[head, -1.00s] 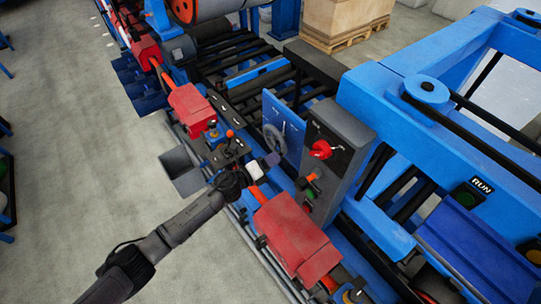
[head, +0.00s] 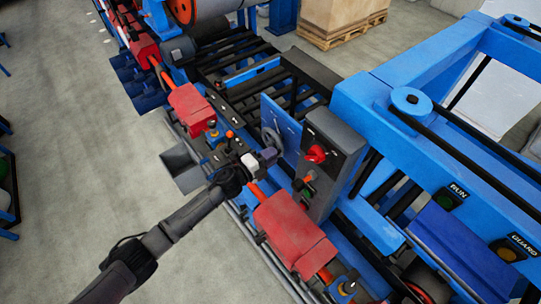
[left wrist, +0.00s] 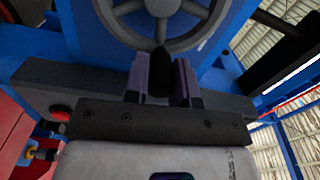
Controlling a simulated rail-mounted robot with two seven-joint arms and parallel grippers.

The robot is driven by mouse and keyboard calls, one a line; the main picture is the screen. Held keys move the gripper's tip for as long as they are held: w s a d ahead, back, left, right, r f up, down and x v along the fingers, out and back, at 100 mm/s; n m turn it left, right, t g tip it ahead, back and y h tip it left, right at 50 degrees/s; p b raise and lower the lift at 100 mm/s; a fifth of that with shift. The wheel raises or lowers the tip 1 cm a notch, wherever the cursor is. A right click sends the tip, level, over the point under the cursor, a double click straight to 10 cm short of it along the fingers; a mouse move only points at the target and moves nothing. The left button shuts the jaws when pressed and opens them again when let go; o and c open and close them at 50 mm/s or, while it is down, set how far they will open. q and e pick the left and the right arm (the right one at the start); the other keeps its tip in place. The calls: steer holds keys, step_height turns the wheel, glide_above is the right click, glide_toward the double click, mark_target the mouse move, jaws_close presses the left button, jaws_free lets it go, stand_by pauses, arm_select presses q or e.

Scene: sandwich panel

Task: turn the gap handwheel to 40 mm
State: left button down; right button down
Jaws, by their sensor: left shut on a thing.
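The gap handwheel (left wrist: 162,6) is a grey spoked wheel in front of a blue plate (head: 283,126). In the left wrist view its hub, spokes and lower rim show at the top; the upper part is cut off. No scale or millimetre reading is legible. My right gripper is not in view.
A grey control box (head: 332,160) with a red rotary switch (head: 316,154) stands just right of the wheel. Red housings (head: 293,232) lie along the rail in front. The blue machine frame (head: 400,110) fills the right side. Open floor (head: 80,130) lies to the left.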

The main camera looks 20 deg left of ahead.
arm_select(q)
steer(key=shift+r, duration=0.1)
stand_by(0.3)
steer(key=c, duration=0.9)
jaws_free()
steer(key=shift+c, duration=0.2)
steer(key=shift+s, duration=0.1)
steer(key=b+v, duration=0.2)
steer(key=v, duration=1.1)
steer(key=shift+s+a+b, duration=0.15)
steer(key=shift+s+b, duration=0.15)
steer(key=shift+b, duration=0.05)
